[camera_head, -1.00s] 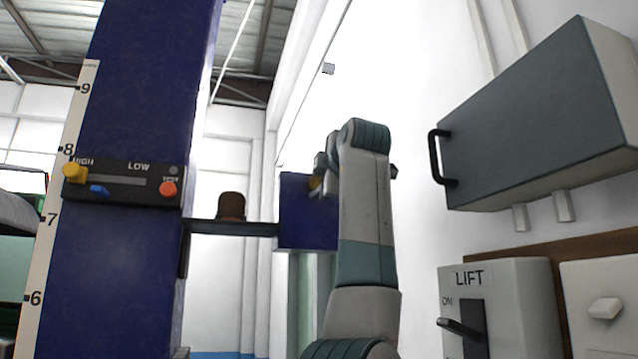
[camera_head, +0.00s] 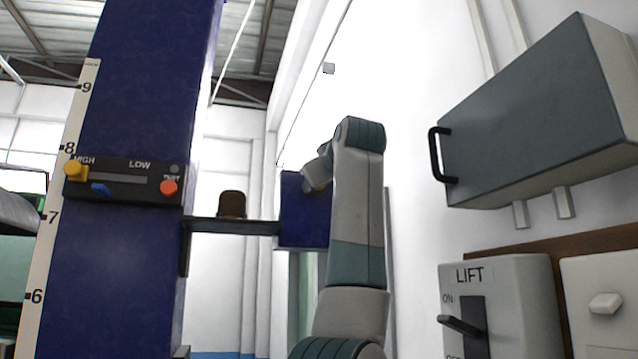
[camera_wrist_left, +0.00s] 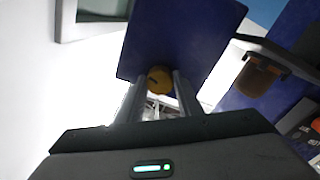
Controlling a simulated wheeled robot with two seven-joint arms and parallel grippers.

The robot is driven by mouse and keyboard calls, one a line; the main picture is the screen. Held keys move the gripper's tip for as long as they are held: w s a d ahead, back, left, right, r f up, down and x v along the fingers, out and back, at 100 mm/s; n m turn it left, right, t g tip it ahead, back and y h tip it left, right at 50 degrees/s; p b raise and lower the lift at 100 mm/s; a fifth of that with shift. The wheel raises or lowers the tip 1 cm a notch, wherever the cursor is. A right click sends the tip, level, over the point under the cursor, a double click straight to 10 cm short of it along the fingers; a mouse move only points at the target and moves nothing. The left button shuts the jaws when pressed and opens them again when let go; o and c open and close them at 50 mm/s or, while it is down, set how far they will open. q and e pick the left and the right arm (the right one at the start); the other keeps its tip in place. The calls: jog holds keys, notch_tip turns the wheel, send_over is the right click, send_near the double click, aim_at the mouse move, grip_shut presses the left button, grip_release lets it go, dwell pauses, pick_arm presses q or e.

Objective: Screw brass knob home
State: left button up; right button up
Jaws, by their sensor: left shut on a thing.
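The brass knob (camera_wrist_left: 159,80) is a small round yellow piece with a dark mark, at the lower edge of a dark blue plate (camera_wrist_left: 180,35) in the left wrist view. My left gripper (camera_wrist_left: 160,88) is shut on the knob, one finger on each side of it. In the head view the blue plate (camera_head: 298,218) hangs at the end of a dark bracket, and my left gripper (camera_head: 318,176) is at its upper right. How deep the knob sits cannot be seen. My right gripper is not in view.
A blue column (camera_head: 130,260) with a HIGH-LOW slider panel (camera_head: 122,183) stands left. The dark bracket (camera_head: 250,228) carries a brown cylinder (camera_head: 232,204). A grey cabinet (camera_head: 540,120) and a LIFT switch box (camera_head: 500,300) are on the right. White wall shows between arm and cabinet.

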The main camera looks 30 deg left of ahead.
pick_arm(q)
jog(key=n+g+b, duration=0.1)
jog(key=n+b, duration=0.3)
jog(key=n, duration=2.9)
dwell(0.5)
dwell(0.5)
jog(key=o, duration=1)
jog(key=shift+o, duration=0.2)
